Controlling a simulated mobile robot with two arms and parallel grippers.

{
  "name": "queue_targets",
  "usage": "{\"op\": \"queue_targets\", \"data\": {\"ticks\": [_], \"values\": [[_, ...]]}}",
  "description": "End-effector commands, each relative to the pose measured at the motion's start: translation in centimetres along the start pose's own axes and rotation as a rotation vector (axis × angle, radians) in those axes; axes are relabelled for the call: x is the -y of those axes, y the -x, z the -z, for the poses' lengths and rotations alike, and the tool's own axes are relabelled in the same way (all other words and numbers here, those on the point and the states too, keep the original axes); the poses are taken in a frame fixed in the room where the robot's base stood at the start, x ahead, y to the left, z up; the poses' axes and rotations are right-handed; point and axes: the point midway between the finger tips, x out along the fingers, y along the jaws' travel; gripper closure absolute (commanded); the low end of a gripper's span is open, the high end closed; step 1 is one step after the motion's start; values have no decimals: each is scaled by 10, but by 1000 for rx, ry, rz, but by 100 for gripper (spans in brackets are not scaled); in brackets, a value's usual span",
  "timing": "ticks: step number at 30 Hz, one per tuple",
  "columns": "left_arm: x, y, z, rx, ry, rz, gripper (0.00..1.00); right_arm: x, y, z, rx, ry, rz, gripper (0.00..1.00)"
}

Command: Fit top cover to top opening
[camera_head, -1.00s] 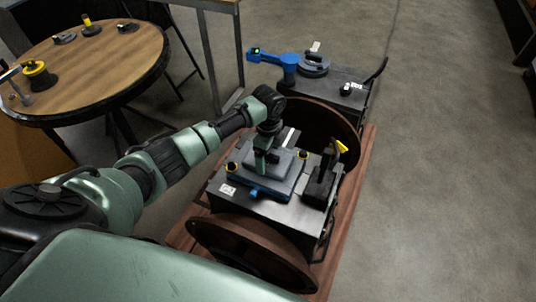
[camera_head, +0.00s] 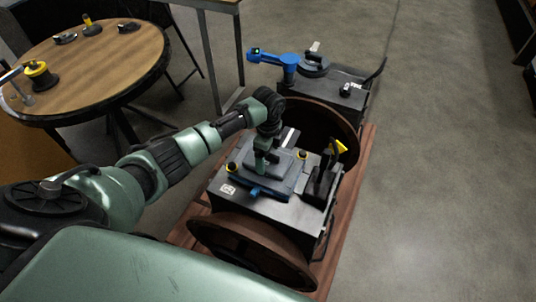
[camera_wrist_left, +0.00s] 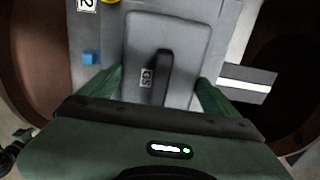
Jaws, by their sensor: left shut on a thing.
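The top cover is a grey rounded plate (camera_head: 287,164) with a raised bar handle. In the left wrist view the cover (camera_wrist_left: 190,42) carries a small label beside the bar. My left gripper (camera_head: 263,161) is shut on the cover from above, with its green fingers on either side of the bar in the wrist view (camera_wrist_left: 162,92). The cover is over the blue-grey top face (camera_head: 240,183) of the black engine block, where the top opening is hidden beneath it. I cannot tell whether the cover is seated. My right gripper is not in view.
The black block (camera_head: 285,212) stands between rusty round flanges (camera_head: 250,250) on a reddish base. A round wooden table (camera_head: 85,60) is at left; the floor right is clear.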

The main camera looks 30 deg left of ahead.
Motion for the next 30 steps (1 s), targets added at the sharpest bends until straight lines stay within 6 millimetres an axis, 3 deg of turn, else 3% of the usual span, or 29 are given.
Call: {"op": "queue_targets", "data": {"ticks": [30], "values": [[1,-12,0,-1,-1,2,66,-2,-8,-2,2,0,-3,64]]}}
